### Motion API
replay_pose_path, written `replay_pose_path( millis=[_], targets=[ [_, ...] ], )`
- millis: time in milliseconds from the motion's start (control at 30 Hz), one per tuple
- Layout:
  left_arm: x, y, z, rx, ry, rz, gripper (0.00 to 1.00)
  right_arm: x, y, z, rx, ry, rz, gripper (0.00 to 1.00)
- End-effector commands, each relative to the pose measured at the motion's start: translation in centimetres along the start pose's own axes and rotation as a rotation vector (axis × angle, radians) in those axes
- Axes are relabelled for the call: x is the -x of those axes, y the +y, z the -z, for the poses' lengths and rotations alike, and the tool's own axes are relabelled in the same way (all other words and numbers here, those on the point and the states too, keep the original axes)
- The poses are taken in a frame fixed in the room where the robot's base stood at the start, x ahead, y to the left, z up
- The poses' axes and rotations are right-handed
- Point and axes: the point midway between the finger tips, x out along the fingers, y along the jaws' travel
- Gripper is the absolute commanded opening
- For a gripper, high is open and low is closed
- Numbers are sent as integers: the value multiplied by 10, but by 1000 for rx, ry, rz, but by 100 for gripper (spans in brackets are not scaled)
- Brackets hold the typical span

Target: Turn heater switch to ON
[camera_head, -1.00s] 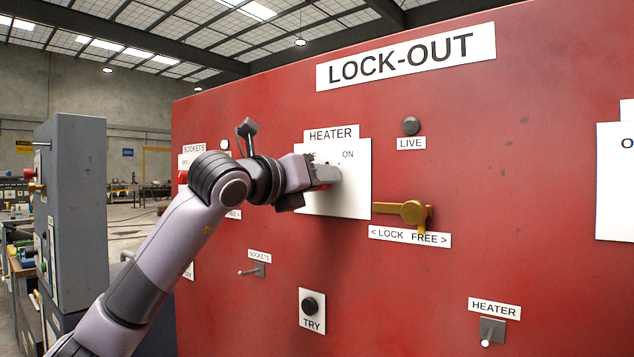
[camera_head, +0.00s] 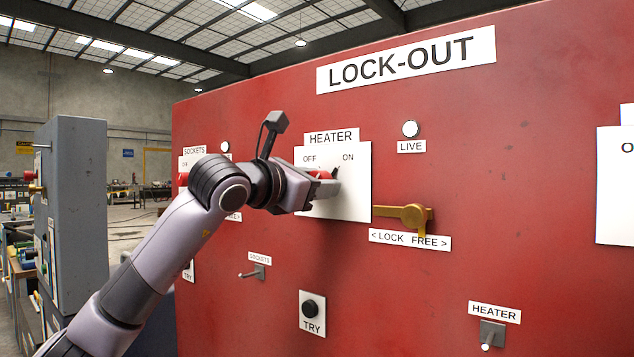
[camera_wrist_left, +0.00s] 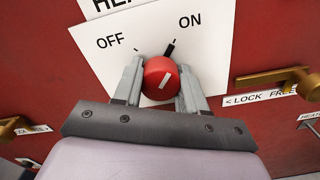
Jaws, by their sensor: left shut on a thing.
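The heater switch is a red round knob (camera_wrist_left: 158,74) on a white plate (camera_head: 354,200) marked HEATER, OFF and ON. In the left wrist view the white line on the knob slants up and right, toward the black tick beside ON. My left gripper (camera_head: 322,188) is shut on the knob, one finger on each side of it. In the head view the fingers hide most of the knob. My right gripper is in neither view.
The red LOCK-OUT panel (camera_head: 480,130) fills the right side. A brass lock lever (camera_head: 408,211) sticks out right of the plate. The LIVE lamp (camera_head: 410,129) is white. A black TRY button (camera_head: 311,308) and a HEATER toggle (camera_head: 491,334) sit lower.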

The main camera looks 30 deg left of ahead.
Motion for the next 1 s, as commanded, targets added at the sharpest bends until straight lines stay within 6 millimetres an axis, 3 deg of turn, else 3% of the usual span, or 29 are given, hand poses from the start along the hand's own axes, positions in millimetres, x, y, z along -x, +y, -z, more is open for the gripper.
replay_pose_path(
  millis=[567, 600, 667, 1000],
  targets=[
    [0, 0, 0, -39, 1, 0, 11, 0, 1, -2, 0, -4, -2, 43],
    [0, 0, 0, -39, 1, 1, 44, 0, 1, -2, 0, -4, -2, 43],
    [0, 0, 0, -39, 1, 0, 64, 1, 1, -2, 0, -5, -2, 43],
    [2, 0, 0, -36, 0, 0, 67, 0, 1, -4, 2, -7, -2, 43]
  ],
)
